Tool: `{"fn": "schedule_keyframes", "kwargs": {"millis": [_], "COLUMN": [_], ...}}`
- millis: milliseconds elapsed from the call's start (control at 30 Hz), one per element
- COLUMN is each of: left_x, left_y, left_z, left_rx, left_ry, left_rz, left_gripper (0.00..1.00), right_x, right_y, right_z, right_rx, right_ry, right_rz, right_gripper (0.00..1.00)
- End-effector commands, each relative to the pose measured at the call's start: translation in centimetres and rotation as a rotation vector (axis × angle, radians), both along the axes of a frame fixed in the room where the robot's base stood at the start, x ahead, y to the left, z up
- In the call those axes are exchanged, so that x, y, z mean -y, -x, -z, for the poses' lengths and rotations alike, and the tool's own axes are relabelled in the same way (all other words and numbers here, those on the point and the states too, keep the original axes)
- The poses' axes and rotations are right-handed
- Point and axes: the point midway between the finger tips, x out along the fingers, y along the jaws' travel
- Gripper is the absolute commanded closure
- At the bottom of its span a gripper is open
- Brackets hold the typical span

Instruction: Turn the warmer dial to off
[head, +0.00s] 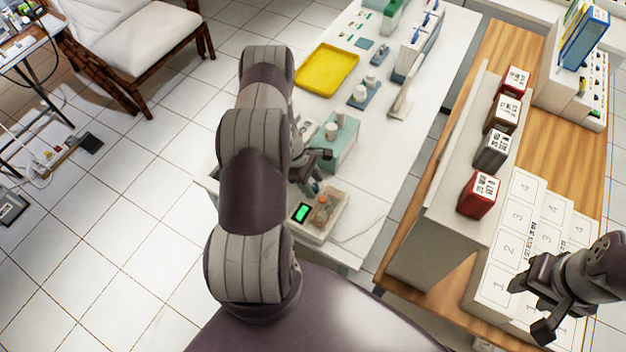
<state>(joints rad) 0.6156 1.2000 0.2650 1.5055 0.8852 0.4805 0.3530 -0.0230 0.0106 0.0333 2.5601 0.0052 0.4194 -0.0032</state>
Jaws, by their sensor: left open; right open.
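A beige device (331,222) with a lit green display (301,212) and small orange and brown parts (322,208) sits near the front edge of the white table. Just behind it is a teal box (346,146) with white round parts on top. I cannot tell for certain which one is the warmer, and no dial marking is readable. My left gripper (319,172) is open and empty, beside the teal box and behind the beige device; my arm partly hides it. My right gripper (531,305) is open and empty over the numbered white boxes at the lower right.
The white table (372,195) also holds a yellow tray (326,69), a blue stand with white cups (364,96) and a grey-white rack (410,85). A wooden counter (505,45) at right bears several labelled boxes (479,194). A cushioned chair stands at upper left.

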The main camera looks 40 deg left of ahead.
Motion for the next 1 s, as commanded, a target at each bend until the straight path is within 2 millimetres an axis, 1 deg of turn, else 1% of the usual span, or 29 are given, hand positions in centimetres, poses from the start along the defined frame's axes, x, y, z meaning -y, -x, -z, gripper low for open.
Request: {"fn": "schedule_keyframes", "kwargs": {"millis": [133, 333, 367, 400, 467, 500, 767, 1000], "left_x": [0.2, 0.2, 0.2, 0.2, 0.2, 0.2, 0.2, 0.2], "left_y": [-0.1, -0.1, -0.1, -0.1, -0.1, -0.1, 0.0, 0.0], "left_z": [0.6, 0.6, 0.6, 0.6, 0.6, 0.6, 0.6, 0.9], "left_rx": [0.001, 0.001, 0.001, 0.001, 0.0, 0.0, 0.001, 0.002], "left_ry": [-0.001, -0.001, -0.001, -0.001, -0.001, -0.001, -0.001, 0.0], "left_rz": [0.001, 0.001, 0.001, 0.001, 0.001, 0.001, -0.011, -0.109], "left_gripper": [0.48, 0.48, 0.55, 0.68, 0.88, 1.0, 1.0, 1.0], "right_x": [0.0, 0.0, 0.0, 0.0, 0.0, 0.0, 0.0, 0.0], "right_y": [0.0, 0.0, 0.0, 0.0, 0.0, 0.0, 0.0, 0.0], "right_z": [-0.2, -0.1, -0.1, -0.1, -0.1, -0.2, 0.1, 1.3], "right_rx": [0.0, 0.0, 0.0, 0.0, 0.0, 0.0, 0.0, 0.0], "right_ry": [0.0, 0.0, 0.0, 0.0, 0.0, 0.0, 0.0, 0.0], "right_rz": [0.0, 0.0, 0.0, 0.0, 0.0, 0.0, 0.0, 0.0], "right_gripper": [0.53, 0.53, 0.53, 0.53, 0.53, 0.53, 0.53, 0.53]}}
